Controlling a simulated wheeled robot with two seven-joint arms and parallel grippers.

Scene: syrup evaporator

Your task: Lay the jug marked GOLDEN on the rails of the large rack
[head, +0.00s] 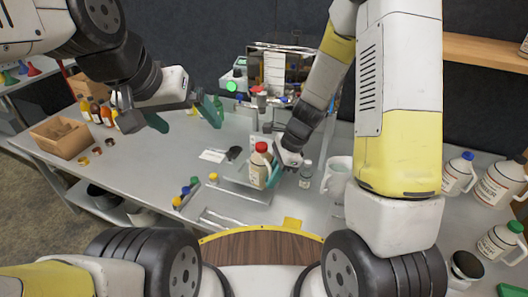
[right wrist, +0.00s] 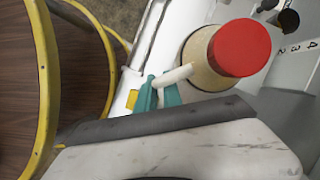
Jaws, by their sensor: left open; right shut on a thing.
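A jug with a red cap and tan body (head: 259,168) stands near the middle of the bench in the head view; any wording on it is too small to read. My right gripper (head: 276,173) is shut on it from the right. The right wrist view shows its red cap (right wrist: 240,48) from above and a teal fingertip (right wrist: 166,92) at its pale handle. My left gripper (head: 186,114) is open and empty above the bench's left part. Thin metal rails (head: 222,219) lie at the bench's front edge, left of the jug; they also show in the wrist view (right wrist: 146,40).
A white pitcher (head: 338,176) and a small bottle (head: 306,173) are right of the held jug. Small coloured-cap bottles (head: 186,192) stand left of the rails. A cardboard box (head: 60,138) is at far left.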

